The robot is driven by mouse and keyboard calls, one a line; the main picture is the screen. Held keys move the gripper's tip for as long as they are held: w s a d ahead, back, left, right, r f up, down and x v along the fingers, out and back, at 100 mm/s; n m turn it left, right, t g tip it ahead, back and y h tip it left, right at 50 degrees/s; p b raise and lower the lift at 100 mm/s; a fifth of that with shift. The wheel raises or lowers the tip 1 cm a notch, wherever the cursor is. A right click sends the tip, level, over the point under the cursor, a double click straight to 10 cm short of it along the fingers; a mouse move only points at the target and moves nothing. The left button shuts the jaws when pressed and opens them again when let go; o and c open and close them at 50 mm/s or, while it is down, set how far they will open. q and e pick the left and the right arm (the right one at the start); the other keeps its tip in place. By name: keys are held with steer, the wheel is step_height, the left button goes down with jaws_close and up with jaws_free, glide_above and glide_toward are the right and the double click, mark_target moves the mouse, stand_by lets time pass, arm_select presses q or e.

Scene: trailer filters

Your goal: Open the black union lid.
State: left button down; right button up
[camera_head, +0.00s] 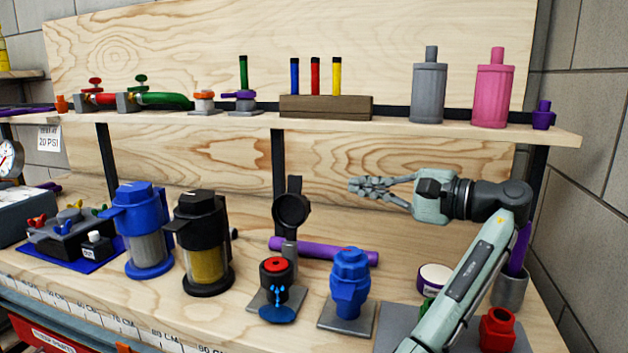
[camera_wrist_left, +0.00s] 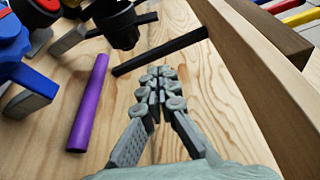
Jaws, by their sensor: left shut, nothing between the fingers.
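The black union lid (camera_head: 291,210) is a round black cup with a tab on top. It stands raised and tipped up behind the black union body (camera_head: 276,272), whose red ring and dark centre are uncovered. The lid also shows at the top of the left wrist view (camera_wrist_left: 118,24); the red ring (camera_wrist_left: 48,4) is partly cut off there. My left gripper (camera_head: 356,187) is shut and empty, pointing left under the shelf. It is to the right of the lid and apart from it. My right gripper is not in view.
A purple tube (camera_head: 330,251) lies behind the union, and a blue valve (camera_head: 350,285) stands right of it. Black (camera_head: 203,245) and blue (camera_head: 142,230) filter housings stand left. The shelf (camera_head: 400,128) and its dark bracket (camera_wrist_left: 160,53) are close to my gripper.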

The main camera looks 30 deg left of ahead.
mark_target(294, 200)
arm_select(q)
steer(key=s+a+p, duration=0.2)
steer(key=s+a, duration=0.1)
steer(key=a, duration=0.6)
steer(key=shift+r, duration=0.2)
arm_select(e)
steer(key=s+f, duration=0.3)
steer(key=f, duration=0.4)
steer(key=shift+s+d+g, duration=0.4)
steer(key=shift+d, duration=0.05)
